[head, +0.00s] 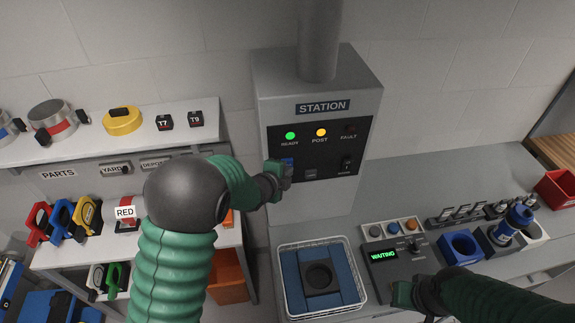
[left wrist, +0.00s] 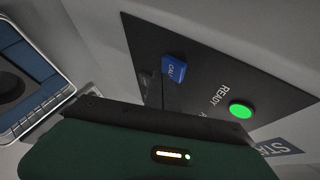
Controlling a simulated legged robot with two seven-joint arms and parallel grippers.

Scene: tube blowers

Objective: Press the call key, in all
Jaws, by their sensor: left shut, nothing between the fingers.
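The station box (head: 258,95) stands at the back with a dark panel (head: 360,130). The blue call key (head: 287,161) is at the panel's left, below the green READY lamp (head: 290,135), and is partly covered by my gripper in the head view. In the left wrist view the call key (left wrist: 174,70) shows its CALL label. My left gripper (head: 286,174) is shut and empty, in front of the panel's left side just below the key. I cannot tell whether it touches the key. My right gripper (head: 402,295) is low at the right, its fingers unclear.
The READY and yellow POST (head: 321,132) lamps are lit; FAULT (head: 349,129) is dark. A wire basket (head: 281,273) and a console (head: 395,262) reading WAITING are on the bench below. Shelves (head: 70,152) with parts stand left. A red bin (head: 557,188) sits right.

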